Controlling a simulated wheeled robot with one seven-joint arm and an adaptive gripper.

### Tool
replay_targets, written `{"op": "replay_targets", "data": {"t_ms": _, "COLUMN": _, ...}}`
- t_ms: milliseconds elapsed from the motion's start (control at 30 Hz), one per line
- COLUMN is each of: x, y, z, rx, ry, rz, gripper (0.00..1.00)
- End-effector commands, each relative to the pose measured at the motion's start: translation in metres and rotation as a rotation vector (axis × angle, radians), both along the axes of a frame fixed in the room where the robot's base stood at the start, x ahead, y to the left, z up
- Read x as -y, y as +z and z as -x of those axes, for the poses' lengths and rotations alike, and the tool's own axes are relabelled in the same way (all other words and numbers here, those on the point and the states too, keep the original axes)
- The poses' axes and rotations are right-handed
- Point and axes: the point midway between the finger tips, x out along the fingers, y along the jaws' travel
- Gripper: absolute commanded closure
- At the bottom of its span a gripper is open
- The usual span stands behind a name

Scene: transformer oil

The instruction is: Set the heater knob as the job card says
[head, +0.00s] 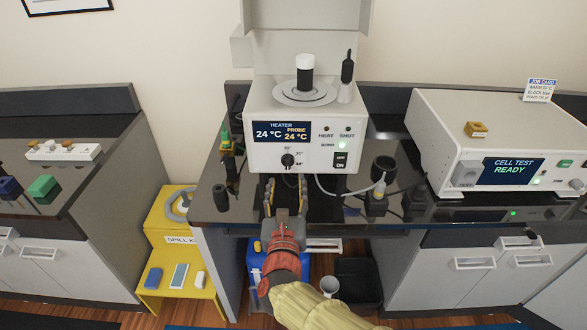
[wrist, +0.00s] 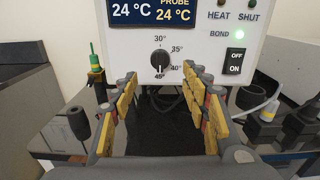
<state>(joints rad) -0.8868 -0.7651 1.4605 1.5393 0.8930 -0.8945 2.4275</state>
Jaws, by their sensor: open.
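The heater knob (head: 288,160) is small, round and black, on the front of the white heater unit (head: 262,102). In the wrist view the knob (wrist: 160,60) has a scale of 30°, 35°, 40° and 45°, and its pale mark seems to point down toward 45°. The display (head: 283,132) reads heater 24 °C and probe 24 °C. My gripper (head: 285,198) is open and empty, below and in front of the knob; in the wrist view its yellow-padded fingers (wrist: 162,95) stand either side, apart from it. The job card (head: 540,90) is at upper right, its small text too blurred to read surely.
An on/off switch (wrist: 235,61) and a lit green bond lamp (wrist: 236,35) are right of the knob. A dark cup-like piece (head: 220,197) stands left. The cell tester (head: 455,125) is further right.

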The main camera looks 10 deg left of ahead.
Motion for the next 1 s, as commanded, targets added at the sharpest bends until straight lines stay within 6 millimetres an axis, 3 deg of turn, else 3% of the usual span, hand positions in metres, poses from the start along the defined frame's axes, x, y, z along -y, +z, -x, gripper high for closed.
{"op": "replay_targets", "data": {"t_ms": 167, "x": -0.001, "y": 0.0, "z": -0.006, "rx": -0.011, "ry": -0.001, "rz": -0.057, "gripper": 0.54}}
{"op": "replay_targets", "data": {"t_ms": 633, "x": -0.016, "y": -0.001, "z": -0.067, "rx": -0.013, "ry": 0.001, "rz": -0.053, "gripper": 0.54}}
{"op": "replay_targets", "data": {"t_ms": 1000, "x": -0.019, "y": 0.0, "z": -0.076, "rx": -0.012, "ry": 0.003, "rz": -0.053, "gripper": 0.54}}
